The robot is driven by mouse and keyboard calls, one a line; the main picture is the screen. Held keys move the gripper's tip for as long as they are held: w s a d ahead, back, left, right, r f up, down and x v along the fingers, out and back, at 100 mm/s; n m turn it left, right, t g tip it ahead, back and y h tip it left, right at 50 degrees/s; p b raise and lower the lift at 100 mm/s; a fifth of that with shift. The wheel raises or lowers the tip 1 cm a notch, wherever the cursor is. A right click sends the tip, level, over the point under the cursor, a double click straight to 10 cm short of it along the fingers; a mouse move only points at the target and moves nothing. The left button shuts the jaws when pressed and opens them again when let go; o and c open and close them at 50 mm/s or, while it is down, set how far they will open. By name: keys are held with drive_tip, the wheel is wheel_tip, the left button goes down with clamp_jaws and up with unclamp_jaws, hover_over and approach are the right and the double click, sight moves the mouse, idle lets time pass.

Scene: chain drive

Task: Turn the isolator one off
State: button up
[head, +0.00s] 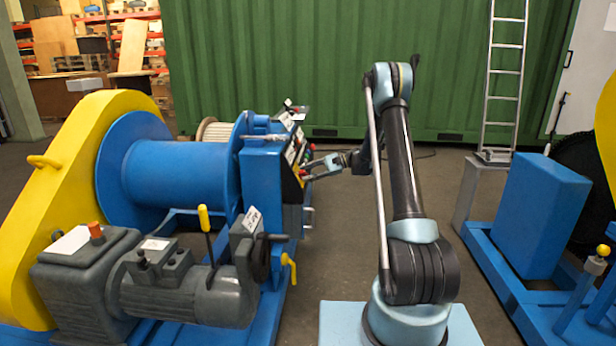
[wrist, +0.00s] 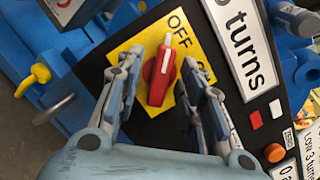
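The isolator is a red rotary knob (wrist: 160,77) on a yellow plate (wrist: 120,50) marked OFF, set in a black panel. Its white pointer points up in the wrist view, toward the OFF lettering. A second label at the plate's right is mostly hidden behind a finger. My gripper (wrist: 160,72) is open, with one finger on each side of the knob and yellow plate visible in the gaps. In the head view my gripper (head: 306,172) is at the right face of the blue control cabinet (head: 259,185); the knob cannot be made out there.
Beside the knob are a "turns" label (wrist: 250,50), an orange button (wrist: 274,152) and red and white indicators. A blue cable drum (head: 175,172), a grey motor (head: 185,285) and a yellow guard (head: 60,200) stand left. Free floor lies behind my arm.

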drive_tip(key=v, duration=1.2)
drive_tip(key=s+r+n+t+h, duration=0.1)
drive_tip(key=s+r+h, duration=0.2)
drive_tip(key=s+r, duration=0.7)
drive_tip(key=s+d+r+n+t+h, duration=0.1)
drive_tip(key=s+d+h, duration=0.1)
drive_tip(key=s, duration=0.7)
drive_tip(key=s+d+r+n+h, duration=0.1)
drive_tip(key=s+d+h, duration=0.1)
drive_tip(key=s, duration=0.7)
drive_tip(key=s+d+f+n+h, duration=0.1)
drive_tip(key=s+d+f, duration=0.3)
drive_tip(key=s, duration=0.5)
drive_tip(key=s+d+f+n+t+h, duration=0.1)
drive_tip(key=s+d+f+n+h, duration=0.1)
drive_tip(key=s, duration=0.6)
drive_tip(key=s+d+f+n+t+h, duration=0.1)
drive_tip(key=s+d+f+h, duration=0.3)
drive_tip(key=s, duration=0.5)
drive_tip(key=shift+s+d+f+n, duration=0.3)
drive_tip(key=shift+d+f+n, duration=0.3)
drive_tip(key=shift+d+f, duration=0.35)
